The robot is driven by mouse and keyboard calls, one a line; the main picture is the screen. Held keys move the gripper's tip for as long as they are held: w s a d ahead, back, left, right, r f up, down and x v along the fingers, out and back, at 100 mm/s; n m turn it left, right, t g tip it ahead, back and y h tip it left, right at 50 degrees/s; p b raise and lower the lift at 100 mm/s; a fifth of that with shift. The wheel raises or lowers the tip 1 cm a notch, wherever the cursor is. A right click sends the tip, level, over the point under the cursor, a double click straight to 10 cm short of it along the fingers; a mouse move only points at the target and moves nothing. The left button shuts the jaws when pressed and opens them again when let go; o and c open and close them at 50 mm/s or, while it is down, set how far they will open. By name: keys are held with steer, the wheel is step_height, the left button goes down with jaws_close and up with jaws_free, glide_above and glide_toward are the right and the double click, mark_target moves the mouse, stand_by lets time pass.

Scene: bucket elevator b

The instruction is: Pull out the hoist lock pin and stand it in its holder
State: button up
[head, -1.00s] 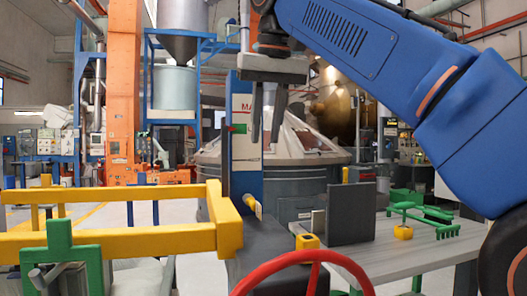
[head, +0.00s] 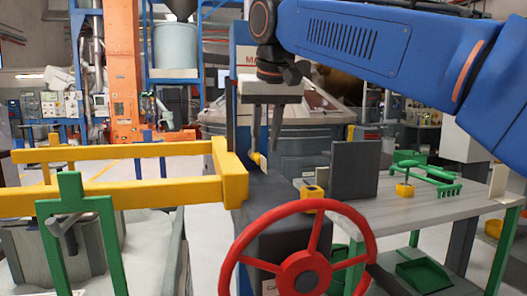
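The hoist lock pin shows as a small yellow handle (head: 259,160) low on the blue column, above the dark grey hoist housing. The rest of it is hidden. My gripper (head: 265,150) points down with two grey fingers apart. Its fingertips are just above or in front of the yellow handle; I cannot tell whether they touch it. A small yellow block with a dark top (head: 312,192), which looks like the holder, stands at the left end of the grey table (head: 400,215), and nothing is seen standing in it.
A red handwheel (head: 297,258) stands in front of the dark housing (head: 285,215). A yellow rail frame (head: 120,192) is at left. A yellow weight (head: 404,189) and green rake-like tool (head: 440,190) lie on the table.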

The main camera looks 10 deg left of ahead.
mark_target(259, 160)
steer(key=shift+x, duration=1.6)
steer(key=shift+c, duration=0.3)
jaws_close()
